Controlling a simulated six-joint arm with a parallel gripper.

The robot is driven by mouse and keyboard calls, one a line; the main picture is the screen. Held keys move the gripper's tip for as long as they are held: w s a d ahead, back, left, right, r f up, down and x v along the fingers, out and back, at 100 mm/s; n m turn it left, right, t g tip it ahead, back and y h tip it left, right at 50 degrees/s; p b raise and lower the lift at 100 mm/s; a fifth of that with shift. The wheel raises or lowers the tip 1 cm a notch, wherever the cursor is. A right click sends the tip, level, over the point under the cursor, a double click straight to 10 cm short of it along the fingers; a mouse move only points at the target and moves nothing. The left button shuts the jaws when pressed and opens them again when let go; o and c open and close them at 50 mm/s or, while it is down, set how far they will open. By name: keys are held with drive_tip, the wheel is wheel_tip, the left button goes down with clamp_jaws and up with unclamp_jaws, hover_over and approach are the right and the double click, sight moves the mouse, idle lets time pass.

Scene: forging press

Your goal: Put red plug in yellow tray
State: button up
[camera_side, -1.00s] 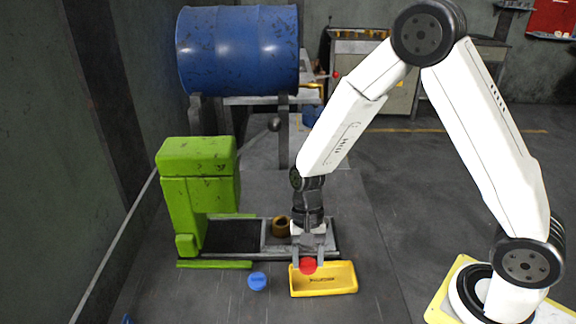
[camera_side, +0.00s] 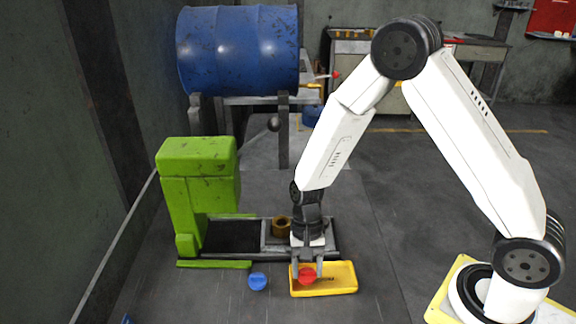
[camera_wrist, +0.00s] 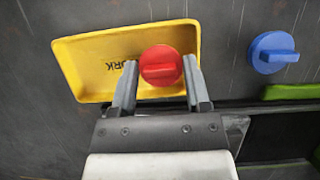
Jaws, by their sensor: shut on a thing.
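The red plug (camera_side: 306,275) is a round disc with a raised grip bar. My gripper (camera_wrist: 162,76) is shut on the red plug, with one finger on each side of it. The yellow tray (camera_side: 340,280) lies on the floor, and in the wrist view (camera_wrist: 85,65) dark lettering shows on its bottom. The plug is over the left part of the tray in the side view, low and inside its outline. I cannot tell whether the plug touches the tray bottom.
A blue plug (camera_side: 257,282) lies on the floor left of the tray; it also shows in the wrist view (camera_wrist: 272,52). Behind stand the green press (camera_side: 200,190) and a brass ring (camera_side: 281,227) on a rail bed (camera_side: 262,257).

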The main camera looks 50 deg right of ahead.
drive_tip(key=shift+f, duration=0.1)
drive_tip(key=o, duration=1.2)
drive_tip(key=v, duration=1.2)
drive_tip(key=shift+r, duration=0.25)
drive_tip(key=shift+s, duration=0.1)
drive_tip(key=shift+s+d+r+n+t+h, duration=0.2)
drive_tip(key=shift+s+d+n+t+h, duration=0.35)
drive_tip(key=shift+s+d+n+t, duration=0.6)
drive_tip(key=shift+s+d+r+n+t+h, duration=0.2)
drive_tip(key=shift+s+d+n+t+h, duration=0.25)
drive_tip(key=shift+s+n+t, duration=0.8)
drive_tip(key=shift+s+d+r+n+t+h, duration=0.2)
drive_tip(key=shift+s+d+n+t+h, duration=0.45)
drive_tip(key=shift+s+n, duration=1.05)
drive_tip(key=shift+w, duration=0.25)
